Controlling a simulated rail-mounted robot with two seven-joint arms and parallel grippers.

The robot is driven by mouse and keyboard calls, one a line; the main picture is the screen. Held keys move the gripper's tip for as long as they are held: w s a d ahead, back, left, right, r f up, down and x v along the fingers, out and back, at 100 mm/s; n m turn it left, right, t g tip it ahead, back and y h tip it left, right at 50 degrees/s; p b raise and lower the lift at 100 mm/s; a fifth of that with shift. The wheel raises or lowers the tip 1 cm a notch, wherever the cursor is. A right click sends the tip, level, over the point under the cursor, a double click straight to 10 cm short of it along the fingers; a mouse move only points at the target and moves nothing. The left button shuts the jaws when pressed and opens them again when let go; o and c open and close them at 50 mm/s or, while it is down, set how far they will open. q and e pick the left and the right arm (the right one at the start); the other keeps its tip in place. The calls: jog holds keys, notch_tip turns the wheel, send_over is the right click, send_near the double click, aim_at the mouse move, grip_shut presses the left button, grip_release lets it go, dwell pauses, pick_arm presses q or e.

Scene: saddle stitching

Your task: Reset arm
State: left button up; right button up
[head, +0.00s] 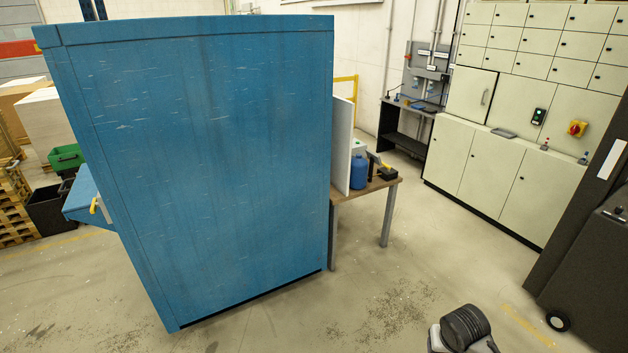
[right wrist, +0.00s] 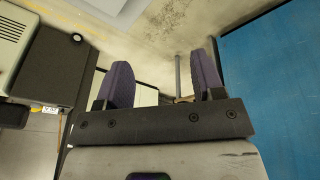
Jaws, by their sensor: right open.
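My right gripper (right wrist: 163,75) shows in the right wrist view, with its two purple fingers spread apart and nothing between them. Floor and a thin grey post show beyond the fingers. A blue panel (right wrist: 275,85) stands to the right of the gripper, apart from it. In the head view, a dark rounded part of what looks like my own arm shows at the bottom right. My left gripper is in neither view.
A large blue cabinet (head: 200,160) fills the left and middle of the head view. Behind it stands a small table (head: 386,184) with a blue bottle (head: 358,172). Cream cabinets (head: 485,175) line the back wall. A dark machine (head: 595,255) stands at right. Floor (head: 390,285) between is clear.

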jog(key=w+a+r+n+t, duration=0.1)
jog(key=a+r+n+t, duration=0.3)
jog(key=r, duration=0.5)
jog(key=s+a+r+n+t+p, duration=0.2)
jog(key=s+a+r+n+t, duration=0.1)
jog(key=s+a+r, duration=0.3)
jog(key=s+a+f+m+g+p, duration=0.1)
jog(key=s+f, duration=0.5)
jog(key=s, duration=0.9)
jog(key=s+f+m+g+y+p, duration=0.1)
jog(key=s+f+g+p, duration=0.3)
jog(key=s, duration=1.1)
notch_tip(320, 180, down, 2)
jog(key=shift+s+a+m+g+y+p, duration=0.3)
jog(key=shift+s+a+m+g, duration=0.1)
jog(key=shift+g, duration=0.1)
